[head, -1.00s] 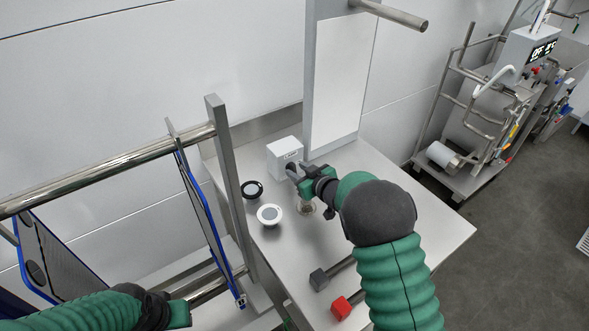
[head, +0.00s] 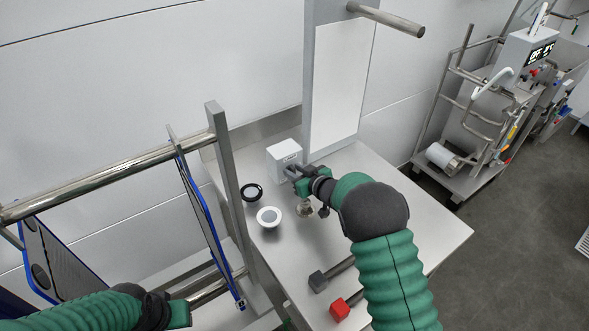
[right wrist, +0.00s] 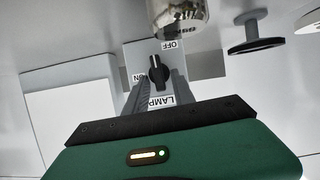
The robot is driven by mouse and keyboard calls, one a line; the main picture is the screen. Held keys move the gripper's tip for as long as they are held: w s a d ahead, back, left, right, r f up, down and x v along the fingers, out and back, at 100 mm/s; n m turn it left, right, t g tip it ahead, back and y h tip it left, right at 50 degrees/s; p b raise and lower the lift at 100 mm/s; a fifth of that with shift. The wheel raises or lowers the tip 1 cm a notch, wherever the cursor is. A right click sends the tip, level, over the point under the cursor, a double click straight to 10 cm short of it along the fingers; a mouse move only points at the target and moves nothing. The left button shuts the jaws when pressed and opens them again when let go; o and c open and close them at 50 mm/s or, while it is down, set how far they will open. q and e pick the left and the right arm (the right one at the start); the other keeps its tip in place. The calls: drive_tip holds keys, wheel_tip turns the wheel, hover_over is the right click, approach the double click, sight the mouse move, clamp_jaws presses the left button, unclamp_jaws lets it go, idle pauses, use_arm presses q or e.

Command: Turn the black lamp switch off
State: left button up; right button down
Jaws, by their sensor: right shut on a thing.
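The black lamp switch (right wrist: 158,73) is a knob on a small white box (head: 284,151) on the steel table. In the right wrist view the box face carries OFF, ON and LAMP labels, and a pale mark shows on the knob's upper side, towards OFF. My right gripper (head: 290,171) reaches the box front, its fingers (right wrist: 158,82) on either side of the knob and shut on it. In the head view the fingers hide the knob. My left arm's end (head: 178,314) is low at the left; its fingers cannot be made out.
A black round piece (head: 252,192) and a white round piece (head: 269,217) lie left of my right gripper. A metal fitting (head: 304,208) is below it. Grey (head: 318,281) and red (head: 340,308) blocks are nearer. A steel rail frame (head: 226,190) stands left.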

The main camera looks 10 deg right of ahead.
drive_tip(key=shift+d+r, duration=0.1)
drive_tip(key=shift+r, duration=0.1)
drive_tip(key=shift+f, duration=0.2)
use_arm(q)
drive_tip(key=shift+r, duration=0.65)
use_arm(e)
drive_tip(key=shift+y, duration=0.3)
drive_tip(key=c, duration=1.4)
unclamp_jaws()
drive_tip(key=shift+c, duration=0.2)
drive_tip(key=v, duration=1.6)
drive_tip(key=shift+s+r, duration=0.2)
drive_tip(key=shift+s, duration=0.05)
